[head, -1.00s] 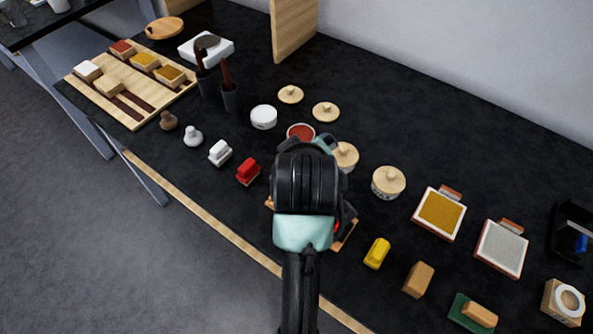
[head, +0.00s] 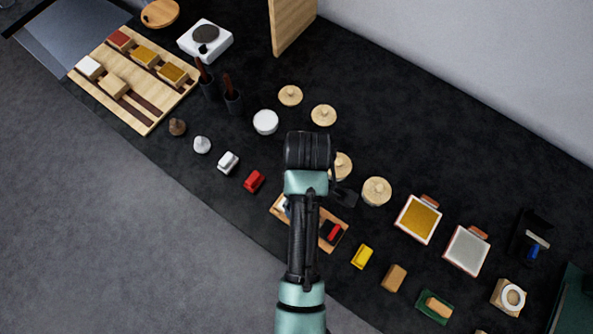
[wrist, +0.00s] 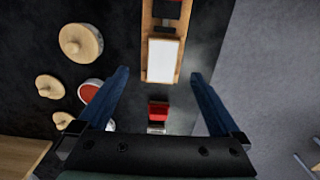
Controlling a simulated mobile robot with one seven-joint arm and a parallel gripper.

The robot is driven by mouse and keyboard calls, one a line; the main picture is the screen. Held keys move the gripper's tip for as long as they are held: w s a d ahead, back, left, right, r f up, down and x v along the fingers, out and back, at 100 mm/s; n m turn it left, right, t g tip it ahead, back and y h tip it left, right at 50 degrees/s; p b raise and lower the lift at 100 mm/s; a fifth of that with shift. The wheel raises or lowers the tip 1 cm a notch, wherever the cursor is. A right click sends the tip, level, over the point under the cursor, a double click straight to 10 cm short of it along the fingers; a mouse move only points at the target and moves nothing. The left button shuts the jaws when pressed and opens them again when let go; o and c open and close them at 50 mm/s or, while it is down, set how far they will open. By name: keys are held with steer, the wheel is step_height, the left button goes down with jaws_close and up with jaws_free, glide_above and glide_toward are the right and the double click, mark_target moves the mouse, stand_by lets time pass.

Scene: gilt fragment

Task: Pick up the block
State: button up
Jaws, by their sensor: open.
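Several blocks lie on the black table, and I cannot tell which one the task means. In the head view there is a red block (head: 253,181), a white block (head: 228,162), a yellow block (head: 361,256) and a tan block (head: 394,278). A small wooden tray (head: 312,216) lies partly under my arm, with a red and black piece (head: 332,232) on it. In the wrist view my gripper (wrist: 160,74) is open and empty above the table. A white block (wrist: 164,60) on the tray shows just beyond the fingertips. A red block (wrist: 158,110) shows between the fingers.
Round wooden-lidded pots (head: 376,191) and loose lids (head: 323,115) stand behind my arm. Dark cups with tools (head: 233,100) and a larger wooden tray (head: 146,122) with several blocks are at left. Square trays (head: 466,250) are at right. A wooden panel (head: 291,22) stands at the back.

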step_height(320, 180, down, 5)
steer(key=shift+w+r, duration=0.1)
steer(key=shift+w, duration=0.05)
steer(key=shift+s+a+f+p, duration=0.2)
steer(key=shift+f+p, duration=0.25)
steer(key=shift+a+f+p, duration=0.2)
steer(key=shift+f+p, duration=0.1)
steer(key=shift+f, duration=1.8)
steer(key=shift+c, duration=0.3)
steer(key=c, duration=1.3)
steer(key=shift+c, duration=0.2)
steer(key=shift+r, duration=0.1)
